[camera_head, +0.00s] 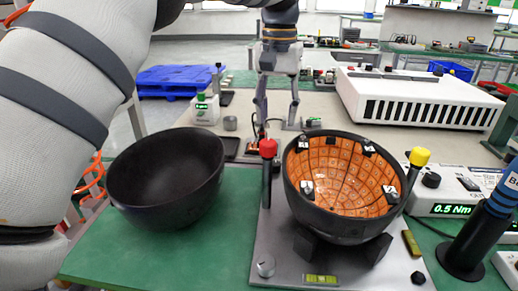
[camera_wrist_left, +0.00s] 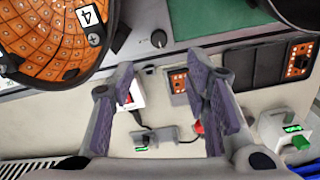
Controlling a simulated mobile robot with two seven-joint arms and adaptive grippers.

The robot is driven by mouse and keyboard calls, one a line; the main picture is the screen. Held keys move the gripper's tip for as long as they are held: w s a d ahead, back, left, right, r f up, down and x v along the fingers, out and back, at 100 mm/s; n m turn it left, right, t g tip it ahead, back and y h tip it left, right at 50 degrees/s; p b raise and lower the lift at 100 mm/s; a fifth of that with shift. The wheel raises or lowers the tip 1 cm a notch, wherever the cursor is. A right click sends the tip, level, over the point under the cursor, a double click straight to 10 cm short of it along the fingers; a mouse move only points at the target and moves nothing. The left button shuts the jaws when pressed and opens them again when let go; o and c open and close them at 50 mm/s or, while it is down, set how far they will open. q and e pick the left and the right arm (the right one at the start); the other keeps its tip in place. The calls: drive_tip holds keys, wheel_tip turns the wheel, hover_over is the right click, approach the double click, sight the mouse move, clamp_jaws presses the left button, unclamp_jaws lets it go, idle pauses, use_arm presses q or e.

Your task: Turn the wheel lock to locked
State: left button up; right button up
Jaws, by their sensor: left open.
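I cannot pick out with certainty which part is the wheel lock, nor read its position. In the head view, a small silver knob (camera_head: 266,266) sits at the plate's front left and a black knob (camera_head: 417,278) at its front right. In the left wrist view, a small dark round knob (camera_wrist_left: 158,39) sits beside the orange-lined bowl. My left gripper (camera_head: 277,122) hangs over the pale bench behind the bowls, fingers apart and empty. In the left wrist view its fingers (camera_wrist_left: 164,88) are spread above small cabled devices. My right gripper is not visible.
A black bowl lined with orange tiles (camera_head: 340,175) stands on a metal plate (camera_head: 262,236) between red-topped (camera_head: 268,150) and yellow-topped (camera_head: 419,157) posts. An empty black bowl (camera_head: 165,175) stands left. A vented white box (camera_head: 425,100) is behind; a 0.5 Nm display box (camera_head: 450,192) is right.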

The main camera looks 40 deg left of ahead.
sight(275, 163)
use_arm(q)
wheel_tip(275, 163, down, 12)
drive_tip(key=shift+d, duration=0.15)
clamp_jaws()
